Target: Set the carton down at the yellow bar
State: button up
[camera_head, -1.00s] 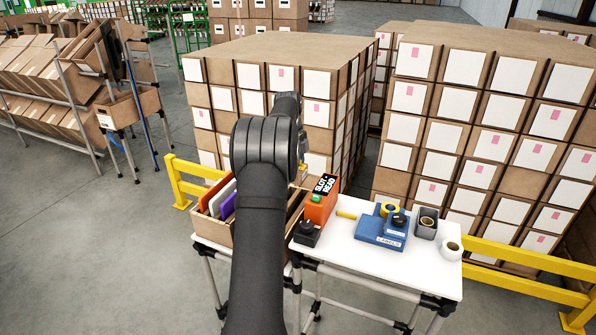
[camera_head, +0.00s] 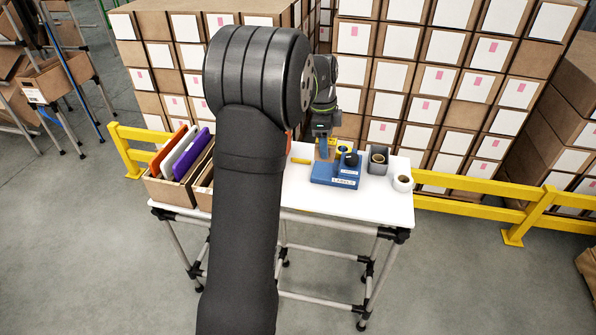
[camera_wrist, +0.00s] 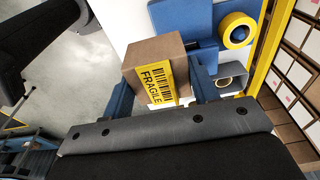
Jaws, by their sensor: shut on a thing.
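My gripper (camera_wrist: 160,82) is shut on a small brown carton (camera_wrist: 152,54) with a yellow FRAGILE label; one blue finger is on each side of it. In the head view my gripper (camera_head: 325,138) hangs over the back of the white table, behind the blue label unit, and the carton shows only as a small brown patch. The short yellow bar (camera_head: 301,160) lies on the table just left of the blue label unit (camera_head: 336,174). I cannot make out the bar in the wrist view. The gap between carton and table is unclear.
Bins with orange, white and purple folders (camera_head: 180,165) stand at the table's left end. A grey cup (camera_head: 378,160) and a white roll (camera_head: 402,183) stand right of the label unit. My arm hides most of the orange box. A yellow rail (camera_head: 465,187) and stacked cartons stand behind.

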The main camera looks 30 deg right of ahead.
jog(key=shift+s+d, duration=0.15)
jog(key=shift+s, duration=0.55)
jog(key=shift+f, duration=0.2)
jog(key=w+a+f, duration=0.1)
jog(key=w+f, duration=0.1)
jog(key=w, duration=0.1)
jog(key=w+a+f, duration=0.1)
jog(key=w+f, duration=0.1)
jog(key=w, duration=0.2)
jog(key=w+a+f, duration=0.1)
jog(key=w+f, duration=0.1)
jog(key=w, duration=0.1)
jog(key=shift+w+a+f, duration=0.2)
jog(key=shift+a+f, duration=0.15)
jog(key=shift+f, duration=2)
jog(key=shift+f, duration=0.2)
jog(key=o, duration=0.9)
jog(key=shift+o, duration=0.2)
jog(key=shift+r, duration=0.1)
